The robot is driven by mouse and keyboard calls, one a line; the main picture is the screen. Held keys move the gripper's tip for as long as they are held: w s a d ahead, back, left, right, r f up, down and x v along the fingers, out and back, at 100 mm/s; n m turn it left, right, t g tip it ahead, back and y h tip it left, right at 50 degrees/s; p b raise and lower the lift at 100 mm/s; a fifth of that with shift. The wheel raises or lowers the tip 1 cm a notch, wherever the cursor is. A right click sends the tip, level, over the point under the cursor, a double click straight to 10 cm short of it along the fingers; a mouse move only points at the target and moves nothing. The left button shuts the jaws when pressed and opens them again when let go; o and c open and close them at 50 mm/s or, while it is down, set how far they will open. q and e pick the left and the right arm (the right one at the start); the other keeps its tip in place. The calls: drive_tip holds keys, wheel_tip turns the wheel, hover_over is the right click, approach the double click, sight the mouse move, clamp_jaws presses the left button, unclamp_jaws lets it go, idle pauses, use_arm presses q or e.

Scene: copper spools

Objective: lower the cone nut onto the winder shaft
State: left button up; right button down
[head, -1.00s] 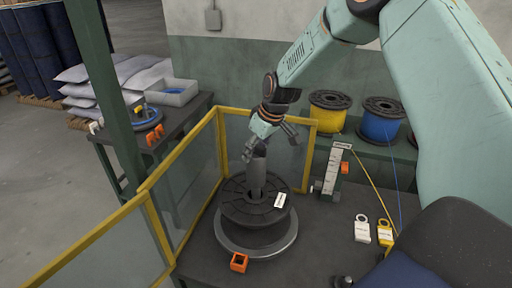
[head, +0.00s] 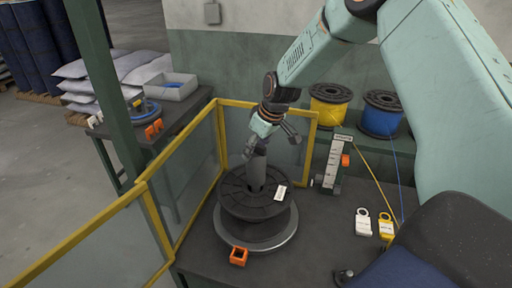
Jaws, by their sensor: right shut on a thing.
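My right gripper (head: 270,143) reaches down from the upper right over a dark spool (head: 240,203) on a round metal base. It is shut on a grey piece (head: 258,168), apparently the cone nut, just above the spool's centre. The fingers partly cover the piece. I cannot tell the nut from the winder shaft clearly, nor whether they touch. The spool's top flange carries a small white label (head: 280,193). My left gripper is not in view.
A yellow-framed clear guard (head: 183,175) stands left of and behind the spool. An orange block (head: 239,256) lies in front of it. A yellow spool (head: 330,104), a blue spool (head: 382,113) and white and yellow tags (head: 363,224) are at the right.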

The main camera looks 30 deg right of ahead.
drive_tip(key=shift+f+b, duration=1)
drive_tip(key=shift+f, duration=0.3)
drive_tip(key=c, duration=0.8)
unclamp_jaws()
drive_tip(key=o, duration=0.4)
drive_tip(key=shift+s, duration=0.1)
drive_tip(key=v, duration=1.2)
